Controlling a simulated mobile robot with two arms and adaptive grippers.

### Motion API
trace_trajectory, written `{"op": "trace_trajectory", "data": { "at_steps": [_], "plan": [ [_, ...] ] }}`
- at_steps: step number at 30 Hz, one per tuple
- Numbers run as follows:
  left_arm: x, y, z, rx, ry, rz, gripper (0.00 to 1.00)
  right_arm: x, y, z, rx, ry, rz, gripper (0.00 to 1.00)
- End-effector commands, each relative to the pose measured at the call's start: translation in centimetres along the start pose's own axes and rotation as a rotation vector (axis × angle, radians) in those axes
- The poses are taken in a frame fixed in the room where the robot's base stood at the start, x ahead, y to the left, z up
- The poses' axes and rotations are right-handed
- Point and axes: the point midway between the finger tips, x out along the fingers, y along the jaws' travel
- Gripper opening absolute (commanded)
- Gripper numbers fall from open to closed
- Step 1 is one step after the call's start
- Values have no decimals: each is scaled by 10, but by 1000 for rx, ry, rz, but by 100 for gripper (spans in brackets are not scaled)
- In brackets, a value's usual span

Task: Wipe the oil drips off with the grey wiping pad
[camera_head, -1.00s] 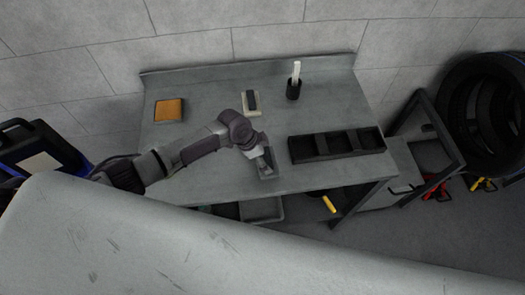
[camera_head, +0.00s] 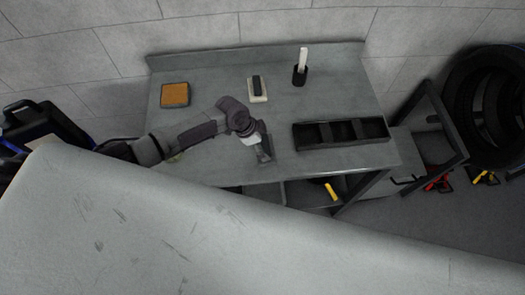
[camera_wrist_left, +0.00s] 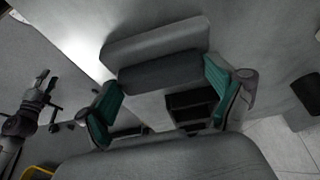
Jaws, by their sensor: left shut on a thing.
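My left gripper (camera_head: 264,153) is low over the front part of the grey bench (camera_head: 220,75). In the left wrist view its two teal-padded fingers (camera_wrist_left: 160,92) are shut on the grey wiping pad (camera_wrist_left: 155,42), holding it by its darker grip. In the head view the pad is mostly hidden by the gripper; I cannot tell if it touches the bench. A faint yellow-green patch (camera_head: 174,157) shows beside my left arm, possibly an oil drip; no other drips are clear. My right gripper (camera_wrist_left: 44,86) seems to show small at the left of the left wrist view.
A black three-compartment tray (camera_head: 340,122) lies right of my left gripper. An orange-brown pad in a dark holder (camera_head: 174,95), a pale block with a dark top (camera_head: 257,88) and a black cup (camera_head: 299,76) with a white stick stand farther back. Tyres (camera_head: 490,105) are at right.

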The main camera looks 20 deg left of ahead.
Motion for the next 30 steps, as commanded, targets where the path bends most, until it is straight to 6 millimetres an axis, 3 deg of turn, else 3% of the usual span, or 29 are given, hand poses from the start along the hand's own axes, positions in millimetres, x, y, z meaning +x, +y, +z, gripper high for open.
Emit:
{"op": "trace_trajectory", "data": {
  "at_steps": [6, 30],
  "plan": [
    [3, -20, 0, 0, 0, -1, 49, 14, 0, 1, 0, 0, 0, 36],
    [2, -64, -2, 0, -1, 0, 49, 42, -5, 3, 2, 1, -5, 36]
  ]
}}
